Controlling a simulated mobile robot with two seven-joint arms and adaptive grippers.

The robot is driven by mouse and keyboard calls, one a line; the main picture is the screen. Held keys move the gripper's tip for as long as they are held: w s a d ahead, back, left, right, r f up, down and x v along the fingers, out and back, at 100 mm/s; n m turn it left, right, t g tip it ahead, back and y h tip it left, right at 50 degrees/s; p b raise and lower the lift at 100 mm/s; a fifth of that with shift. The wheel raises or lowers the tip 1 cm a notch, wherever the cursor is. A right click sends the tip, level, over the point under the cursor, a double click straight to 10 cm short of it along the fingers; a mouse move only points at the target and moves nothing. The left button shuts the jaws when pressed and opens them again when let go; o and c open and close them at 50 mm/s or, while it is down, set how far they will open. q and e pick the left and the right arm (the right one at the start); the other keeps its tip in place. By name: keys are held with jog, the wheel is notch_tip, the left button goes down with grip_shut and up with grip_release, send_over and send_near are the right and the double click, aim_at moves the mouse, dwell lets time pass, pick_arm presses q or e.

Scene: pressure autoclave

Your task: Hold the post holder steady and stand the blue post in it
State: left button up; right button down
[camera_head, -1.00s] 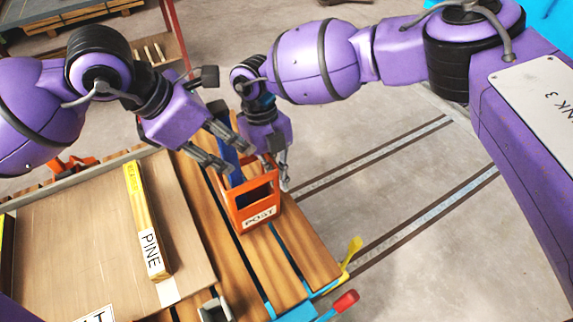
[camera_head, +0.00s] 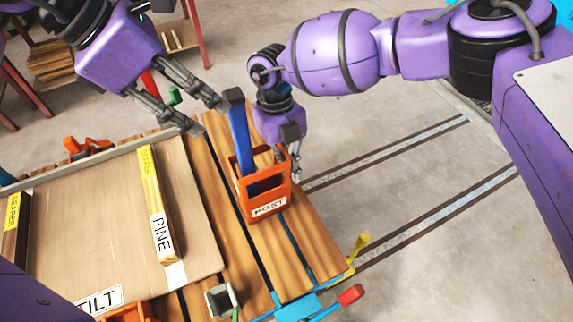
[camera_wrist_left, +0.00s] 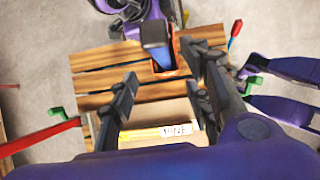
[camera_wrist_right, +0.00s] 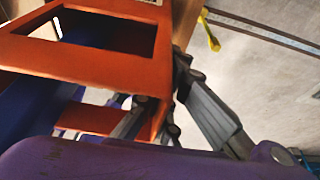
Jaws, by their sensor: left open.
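The orange post holder (camera_head: 264,208), labelled POST, stands on the slatted wooden table. The blue post (camera_head: 240,140) is in it, near its left side, looking about upright; its lower end is hidden by the holder. Its dark top (camera_wrist_left: 155,32) shows in the left wrist view. My left gripper (camera_head: 188,112) is open and empty, up and left of the post, apart from it. My right gripper (camera_head: 288,162) is at the holder's right side. In the right wrist view its fingers (camera_wrist_right: 168,115) straddle the orange wall (camera_wrist_right: 160,85) and appear shut on it.
A tilt board (camera_head: 100,215) with yellow-and-white PINE (camera_head: 155,205) and BEARER pieces lies to the left. A red-handled clamp (camera_head: 349,295) and a yellow lever (camera_head: 357,250) are at the table's front right corner. Open floor lies to the right.

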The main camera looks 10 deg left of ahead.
jog(key=c, duration=1.9)
grip_release()
jog(key=shift+o, duration=0.2)
jog(key=v, duration=1.2)
